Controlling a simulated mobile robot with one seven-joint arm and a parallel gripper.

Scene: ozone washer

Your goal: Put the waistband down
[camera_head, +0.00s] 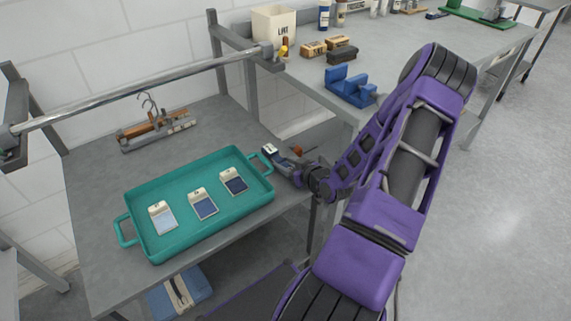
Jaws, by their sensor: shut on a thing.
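My gripper (276,156) is at the right end of the teal tray (160,255), close to its right handle. It is shut on a small piece with a white top (269,148), which I take to be the waistband. Most of that piece is hidden by the gripper, and I cannot tell whether it touches the tray rim. Three similar pieces with white tags lie apart in a row in the tray: a light blue one (162,219), a dark blue one (204,207) and a darker navy one (235,185).
A metal rail (140,92) crosses above the grey table (85,185). On the higher bench stand a cream bin (273,24), brushes (325,46) and a blue holder (349,87). The table is bare left of the tray.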

